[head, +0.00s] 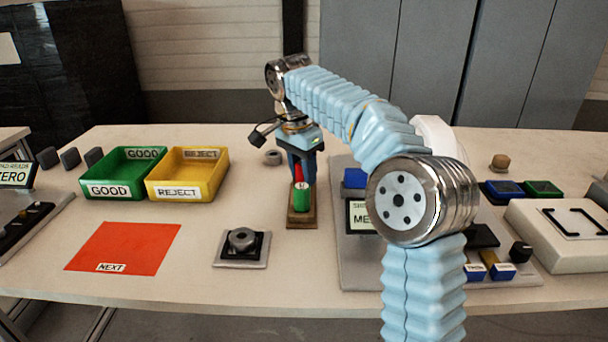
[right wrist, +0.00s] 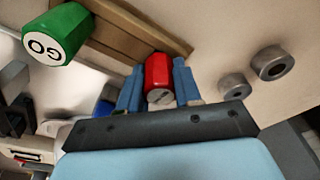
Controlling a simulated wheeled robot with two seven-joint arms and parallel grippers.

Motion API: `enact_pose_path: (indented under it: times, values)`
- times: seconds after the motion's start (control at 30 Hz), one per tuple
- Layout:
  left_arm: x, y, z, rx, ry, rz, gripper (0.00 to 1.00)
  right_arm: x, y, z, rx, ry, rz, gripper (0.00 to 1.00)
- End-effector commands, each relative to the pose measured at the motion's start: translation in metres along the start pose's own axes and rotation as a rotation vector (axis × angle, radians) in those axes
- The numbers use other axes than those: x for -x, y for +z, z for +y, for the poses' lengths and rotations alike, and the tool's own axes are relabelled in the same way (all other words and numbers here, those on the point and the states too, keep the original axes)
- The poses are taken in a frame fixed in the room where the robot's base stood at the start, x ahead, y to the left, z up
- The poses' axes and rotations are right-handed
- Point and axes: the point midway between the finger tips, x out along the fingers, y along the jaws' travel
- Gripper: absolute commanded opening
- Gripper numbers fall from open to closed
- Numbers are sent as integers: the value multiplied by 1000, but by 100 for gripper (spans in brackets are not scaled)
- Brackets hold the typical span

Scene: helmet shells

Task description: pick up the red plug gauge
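The red plug gauge (head: 298,173) stands at the wooden stand (head: 302,223), behind a green gauge (head: 301,198) marked GO. In the right wrist view the red gauge (right wrist: 158,74) is between the two blue fingers of my right gripper (right wrist: 158,85), its grey slotted end towards the camera. The fingers are very close on both sides; I cannot tell whether they touch it. In the head view my right gripper (head: 302,165) points down over the stand and partly hides the red gauge. My left gripper is not in view.
A green GOOD bin (head: 112,188) and a yellow REJECT bin (head: 182,193) stand at left, behind a red NEXT mat (head: 125,247). A grey ring on a small plate (head: 241,258) sits front left of the stand. A grey panel with devices (head: 355,275) lies to the right.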

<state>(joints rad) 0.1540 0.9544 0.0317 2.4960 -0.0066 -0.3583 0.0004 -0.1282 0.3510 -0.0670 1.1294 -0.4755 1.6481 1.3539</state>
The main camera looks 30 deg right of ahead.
Motion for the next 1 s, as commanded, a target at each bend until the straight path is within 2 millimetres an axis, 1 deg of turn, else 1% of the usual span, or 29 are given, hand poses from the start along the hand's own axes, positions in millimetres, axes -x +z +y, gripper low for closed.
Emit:
enact_pose_path:
  times: [0.03,0.07,0.1,0.37,0.47,0.57,0.67,0.77,0.8,0.87,0.9,0.97,1.0]
  values:
    - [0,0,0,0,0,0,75,0,0,0,0,0,0,17]
    - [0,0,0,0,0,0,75,0,0,0,0,0,0,13]
    - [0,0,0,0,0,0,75,0,0,0,0,0,0,11]
    - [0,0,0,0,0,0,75,2,0,0,0,-1,0,11]
    - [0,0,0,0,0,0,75,7,-1,0,0,-3,1,11]
    - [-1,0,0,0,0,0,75,18,-3,0,0,-3,1,11]
    - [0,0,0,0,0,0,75,35,-4,0,0,-5,1,11]
    - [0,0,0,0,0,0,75,61,12,11,4,-7,0,11]
    - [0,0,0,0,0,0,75,74,18,15,5,-9,0,11]
    - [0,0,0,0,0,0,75,93,28,22,4,-8,0,11]
    - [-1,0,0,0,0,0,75,103,36,28,6,-7,0,11]
    - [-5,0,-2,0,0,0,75,111,53,40,8,-5,0,11]
    - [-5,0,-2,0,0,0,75,119,62,46,7,-5,0,11]
